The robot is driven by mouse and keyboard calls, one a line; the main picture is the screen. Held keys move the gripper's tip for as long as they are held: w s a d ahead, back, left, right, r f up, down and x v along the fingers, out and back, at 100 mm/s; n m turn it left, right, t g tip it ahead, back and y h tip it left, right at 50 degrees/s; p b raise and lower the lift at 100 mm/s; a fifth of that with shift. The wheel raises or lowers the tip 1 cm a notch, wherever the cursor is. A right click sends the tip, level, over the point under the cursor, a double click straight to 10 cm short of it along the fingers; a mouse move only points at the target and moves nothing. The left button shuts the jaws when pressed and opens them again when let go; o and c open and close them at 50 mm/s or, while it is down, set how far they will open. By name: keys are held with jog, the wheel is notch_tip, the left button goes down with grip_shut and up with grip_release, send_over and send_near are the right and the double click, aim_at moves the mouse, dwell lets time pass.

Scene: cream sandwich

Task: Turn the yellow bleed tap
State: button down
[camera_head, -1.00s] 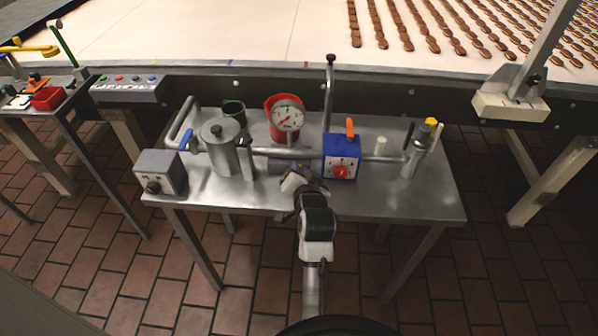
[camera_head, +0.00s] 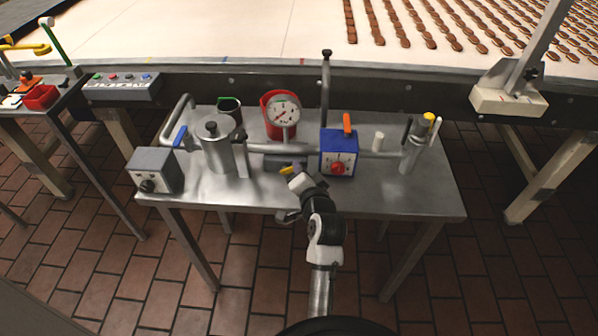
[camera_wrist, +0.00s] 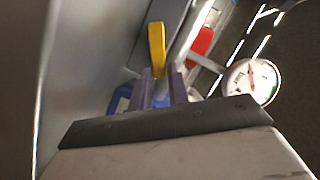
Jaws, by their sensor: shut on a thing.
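The yellow bleed tap (camera_head: 287,169) shows as a small lever low on the front of the pipework, between the steel pot and the blue box. In the wrist view the yellow lever (camera_wrist: 157,45) sticks out past my fingertips. My gripper (camera_wrist: 160,80) is shut on its near end, with one finger on each side. In the head view my gripper (camera_head: 293,178) reaches in from the front over the table, and my wrist hides the tap's base and part of the pipe.
The front right tabletop is clear.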

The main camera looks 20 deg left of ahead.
jog(key=shift+d+f, duration=0.1)
jog(key=shift+f, duration=0.15)
jog(key=c, duration=1.4)
grip_release()
jog(key=shift+o, duration=0.3)
jog(key=shift+r, duration=0.1)
jog(key=shift+r, duration=0.1)
